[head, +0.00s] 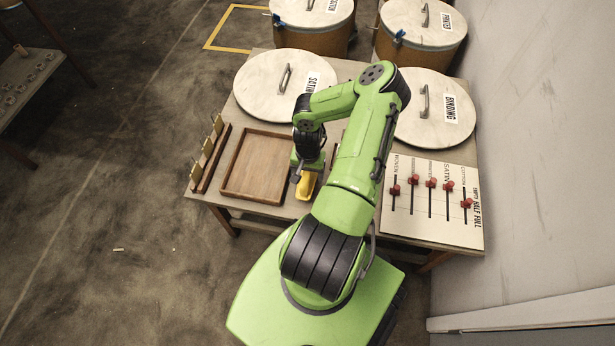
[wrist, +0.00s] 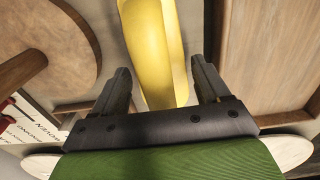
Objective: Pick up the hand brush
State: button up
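My gripper (wrist: 160,70) is open in the wrist view, with one finger on each side of a smooth yellow object (wrist: 158,40) and a gap visible at both sides. In the head view my gripper (head: 297,174) is low over the table, beside the yellow object (head: 306,186), just right of the wooden tray (head: 223,178). No bristles show on the yellow object, so I cannot tell whether it is the hand brush. A rounded wooden piece (wrist: 75,50) with a darker brown bar (wrist: 20,70) is at the left of the wrist view.
The tray's wall (wrist: 232,45) is close to the right finger. A board with red sliders (head: 432,226) lies at the table's right. Round lids (head: 262,97) (head: 412,118) lie at the back. A small rack (head: 211,155) stands at the left edge.

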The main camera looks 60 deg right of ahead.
jog(key=c, duration=0.8)
jog(key=shift+r, duration=0.1)
notch_tip(320, 180, up, 10)
jog(key=p, duration=0.4)
